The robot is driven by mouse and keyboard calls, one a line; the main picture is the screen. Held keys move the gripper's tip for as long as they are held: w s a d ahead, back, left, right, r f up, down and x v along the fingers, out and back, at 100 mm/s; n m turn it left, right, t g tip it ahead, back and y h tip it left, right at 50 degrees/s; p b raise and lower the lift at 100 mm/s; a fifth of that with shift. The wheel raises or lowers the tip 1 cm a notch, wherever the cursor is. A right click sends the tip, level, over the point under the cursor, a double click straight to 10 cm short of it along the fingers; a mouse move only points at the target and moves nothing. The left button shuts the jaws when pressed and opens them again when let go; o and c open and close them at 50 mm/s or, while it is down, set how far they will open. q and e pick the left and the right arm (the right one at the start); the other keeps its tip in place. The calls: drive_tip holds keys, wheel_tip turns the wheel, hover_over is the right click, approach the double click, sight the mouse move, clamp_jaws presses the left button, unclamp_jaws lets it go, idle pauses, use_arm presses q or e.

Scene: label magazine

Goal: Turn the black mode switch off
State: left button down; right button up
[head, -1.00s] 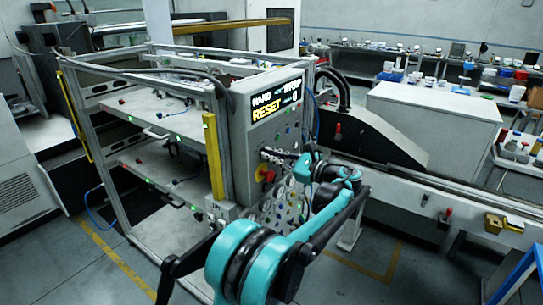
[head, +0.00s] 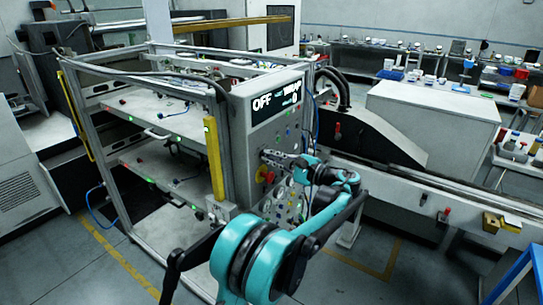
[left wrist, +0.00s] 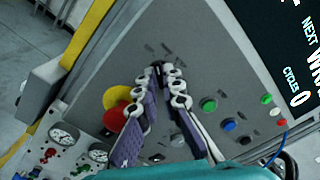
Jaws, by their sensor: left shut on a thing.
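The control panel (head: 262,135) stands on the front corner of the machine frame, and its display (head: 276,100) reads OFF at left and WRAP at right. My left gripper (head: 266,154) reaches the panel below the display. In the left wrist view, the fingers of my left gripper (left wrist: 159,70) close together at the tips around the small black mode switch (left wrist: 157,65). The switch is mostly hidden by the fingertips, so its exact angle is hard to see. My right gripper is not in view.
A red emergency knob on a yellow base (left wrist: 116,97) sits close beside the left finger. Green and blue buttons (left wrist: 209,104) lie to the right, gauges (left wrist: 62,134) to the lower left. A yellow post (head: 214,158) stands left of the panel.

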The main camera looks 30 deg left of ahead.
use_arm(q)
drive_tip(key=shift+n, duration=1.1)
drive_tip(key=c, duration=1.7)
unclamp_jaws()
drive_tip(key=d, duration=0.8)
drive_tip(key=s+d, duration=0.1)
drive_tip(key=d, duration=0.3)
